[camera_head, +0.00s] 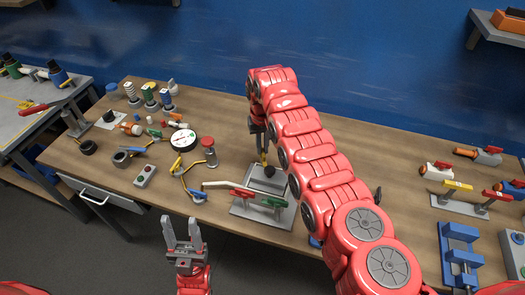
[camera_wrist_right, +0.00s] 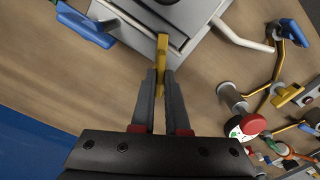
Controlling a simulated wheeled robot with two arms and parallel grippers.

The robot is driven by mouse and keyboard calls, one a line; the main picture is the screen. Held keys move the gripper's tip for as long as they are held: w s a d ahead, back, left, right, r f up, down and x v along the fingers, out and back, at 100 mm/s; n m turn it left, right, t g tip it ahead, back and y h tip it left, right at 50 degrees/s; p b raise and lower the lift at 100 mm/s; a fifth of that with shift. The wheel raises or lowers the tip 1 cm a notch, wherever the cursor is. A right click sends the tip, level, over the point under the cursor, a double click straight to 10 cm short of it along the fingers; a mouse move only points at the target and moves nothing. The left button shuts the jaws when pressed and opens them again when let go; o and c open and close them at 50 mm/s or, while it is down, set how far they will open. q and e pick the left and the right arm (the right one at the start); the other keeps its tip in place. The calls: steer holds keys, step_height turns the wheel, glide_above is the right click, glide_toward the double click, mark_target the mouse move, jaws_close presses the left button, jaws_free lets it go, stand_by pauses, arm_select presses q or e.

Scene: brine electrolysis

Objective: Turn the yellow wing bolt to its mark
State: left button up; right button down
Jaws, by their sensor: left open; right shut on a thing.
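The yellow wing bolt (camera_wrist_right: 162,48) stands at the near edge of a grey metal fixture (camera_wrist_right: 185,12) in the right wrist view. My right gripper (camera_wrist_right: 160,78) is shut on it, with its fingertips on either side of the yellow piece. In the head view my right gripper (camera_head: 262,142) reaches down at the back of the fixture (camera_head: 243,211), and the arm hides part of it. I cannot make out the mark. My left gripper (camera_head: 183,228) is open and empty in front of the table's front edge.
A blue clamp (camera_head: 459,250) is at the right. The wood behind the fixture is mostly clear.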

steer(key=n+b, duration=0.3)
steer(key=b, duration=0.1)
steer(key=shift+w+f+n, duration=0.1)
steer(key=shift+f+n, duration=0.1)
steer(key=shift+n, duration=0.2)
steer(key=n+b, duration=0.1)
steer(key=n, duration=0.1)
steer(key=shift+r+n+b, duration=0.15)
steer(key=shift+n+b, duration=0.2)
steer(key=shift+n, duration=1.25)
steer(key=shift+r+n, duration=0.1)
steer(key=shift+n, duration=1.4)
steer(key=c, duration=0.9)
jaws_free()
